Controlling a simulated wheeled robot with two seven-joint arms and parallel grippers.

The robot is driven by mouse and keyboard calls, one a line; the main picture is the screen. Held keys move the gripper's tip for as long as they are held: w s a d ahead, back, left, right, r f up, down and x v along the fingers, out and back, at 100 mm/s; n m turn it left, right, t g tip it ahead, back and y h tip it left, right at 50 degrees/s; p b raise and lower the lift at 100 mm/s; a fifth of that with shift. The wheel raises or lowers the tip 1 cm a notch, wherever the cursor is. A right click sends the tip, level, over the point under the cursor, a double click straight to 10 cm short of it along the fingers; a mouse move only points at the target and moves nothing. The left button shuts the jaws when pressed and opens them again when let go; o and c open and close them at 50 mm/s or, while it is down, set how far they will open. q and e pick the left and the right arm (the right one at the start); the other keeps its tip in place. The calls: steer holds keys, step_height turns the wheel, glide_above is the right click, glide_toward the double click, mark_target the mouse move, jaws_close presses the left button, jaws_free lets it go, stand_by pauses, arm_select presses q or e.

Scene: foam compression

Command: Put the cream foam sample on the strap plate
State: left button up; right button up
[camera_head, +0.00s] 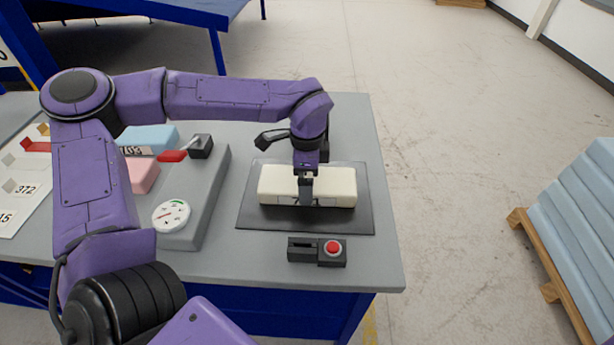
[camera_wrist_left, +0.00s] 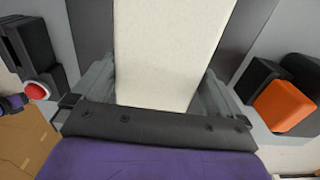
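The cream foam sample (camera_head: 335,185) is a long pale block over the dark flat plate (camera_head: 260,220) near the table's right end. Whether it rests on the plate or hangs just above it is hard to tell. My left gripper (camera_head: 306,190) points down over the block's middle. In the left wrist view the cream foam sample (camera_wrist_left: 170,50) lies between the fingers of my left gripper (camera_wrist_left: 163,75). A finger meets each long side, with no clear gap. The block's underside is hidden. My right gripper is not in view.
A black box with a red button (camera_head: 332,248) stands in front of the plate. Left are a grey unit with a dial (camera_head: 171,215) and red-handled lever (camera_head: 173,156), a pink block (camera_head: 143,175) and a blue block (camera_head: 150,137). An orange-and-black part (camera_wrist_left: 285,105) stands beside the plate.

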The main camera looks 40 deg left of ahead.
arm_select(q)
steer(key=shift+r+p, duration=0.25)
steer(key=shift+p, duration=0.05)
step_height(320, 180, up, 12)
steer(key=b, duration=0.1)
steer(key=shift+b, duration=0.35)
steer(key=shift+f, duration=0.15)
